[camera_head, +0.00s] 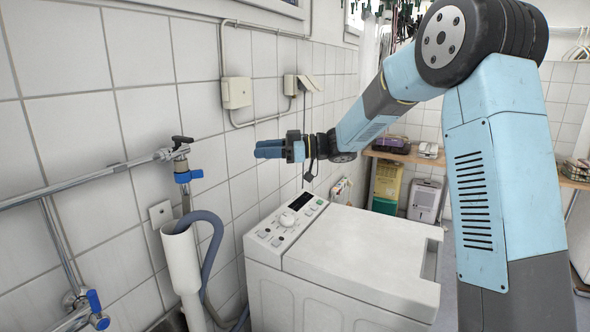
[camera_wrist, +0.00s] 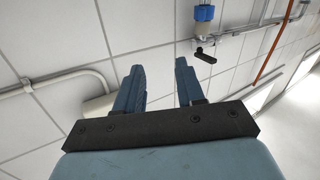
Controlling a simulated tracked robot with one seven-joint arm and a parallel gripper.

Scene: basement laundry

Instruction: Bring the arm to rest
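My blue arm reaches from the right side of the head view toward the tiled wall. My gripper (camera_head: 268,149) is held out level above the control panel end of the white washing machine (camera_head: 365,247). In the wrist view my gripper (camera_wrist: 160,84) shows two blue fingers with a clear gap between them. Nothing is between the fingers. The gripper is apart from the wall and the machine.
A valve with a blue collar (camera_head: 187,176) and metal pipes stick out from the wall at left. A grey hose (camera_head: 213,240) and white standpipe (camera_head: 183,265) stand below. A wall box (camera_head: 237,93) is above the gripper. A shelf (camera_head: 408,156) with bins below stands behind.

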